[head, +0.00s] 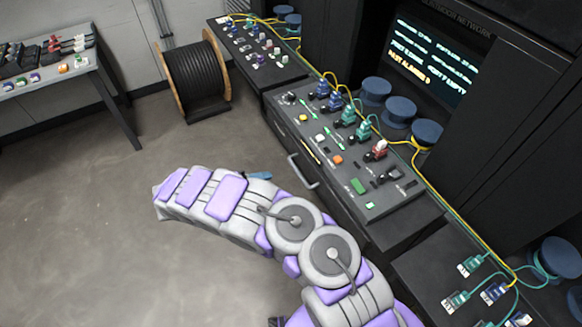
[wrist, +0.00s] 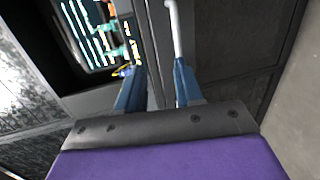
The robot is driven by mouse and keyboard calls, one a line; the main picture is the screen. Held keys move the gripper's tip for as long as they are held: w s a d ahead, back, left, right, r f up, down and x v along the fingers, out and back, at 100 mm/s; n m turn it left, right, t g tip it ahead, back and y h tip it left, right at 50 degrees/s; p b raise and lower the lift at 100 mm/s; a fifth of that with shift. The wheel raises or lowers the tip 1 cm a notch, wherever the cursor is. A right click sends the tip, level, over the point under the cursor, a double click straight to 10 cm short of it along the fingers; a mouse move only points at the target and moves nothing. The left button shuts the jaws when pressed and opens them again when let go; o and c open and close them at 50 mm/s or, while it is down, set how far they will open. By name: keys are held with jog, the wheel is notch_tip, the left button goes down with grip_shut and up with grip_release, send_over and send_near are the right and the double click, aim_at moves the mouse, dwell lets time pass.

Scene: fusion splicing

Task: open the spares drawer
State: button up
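The spares drawer seems to be the dark front (head: 285,135) of the middle console, with a pale bar handle (head: 303,171); no label is readable. The drawer looks shut. In the wrist view a pale bar, apparently this handle (wrist: 177,25), runs down from the top edge to the right fingertip. My gripper (wrist: 159,66) has two blue fingers spread apart with nothing held between them. In the head view its blue tip (head: 259,175) shows just left of the handle, mostly hidden behind my arm. I cannot tell whether the right finger touches the bar.
The console top (head: 330,170) carries colored connectors and small parts. Blue spools (head: 398,109) and yellow cables lie behind it, below a lit screen (head: 430,62). A cable reel (head: 195,78) stands on the floor and a side table (head: 60,85) at far left. The floor left of the console is clear.

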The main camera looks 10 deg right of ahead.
aim_at(299, 173)
jog(key=a+f+t, duration=0.1)
jog(key=a+f, duration=0.2)
jog(key=shift+n, duration=0.3)
jog(key=b+x, duration=0.2)
jog(key=x, duration=1.5)
jog(key=shift+w+d+f, duration=0.1)
jog(key=shift+w+f, duration=0.1)
jog(key=shift+c, duration=0.3)
grip_shut()
